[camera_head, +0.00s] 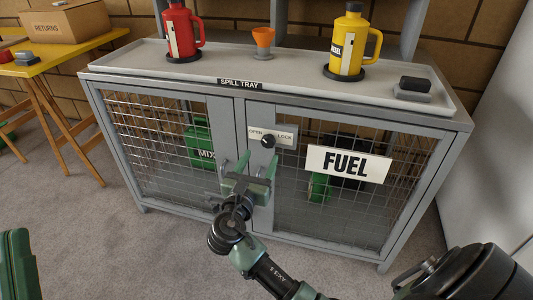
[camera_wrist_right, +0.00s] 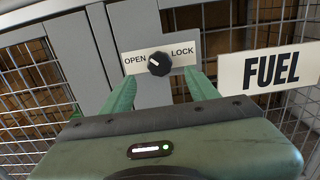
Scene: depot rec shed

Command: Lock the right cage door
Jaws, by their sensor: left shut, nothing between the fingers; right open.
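The right cage door (camera_head: 345,215) is wire mesh in a grey frame with a FUEL sign (camera_head: 349,164). It looks closed against the left door (camera_head: 160,150). A round black knob (camera_head: 268,141) sits on a white OPEN/LOCK plate (camera_head: 285,137); in the right wrist view the knob (camera_wrist_right: 160,64) has its white mark towards OPEN. My right gripper (camera_head: 248,163) is open and empty, just in front of and below the knob; its green fingers (camera_wrist_right: 160,88) stand either side of the knob in the picture, apart from it. Part of my left gripper (camera_head: 17,265) shows at the lower left edge.
A spill tray (camera_head: 210,70) on the cabinet holds a red can (camera_head: 181,32), a yellow can (camera_head: 352,45), an orange funnel (camera_head: 263,42) and a dark block (camera_head: 414,86). A yellow table (camera_head: 75,52) with a RETURNS box stands left. Green cans are inside the cage.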

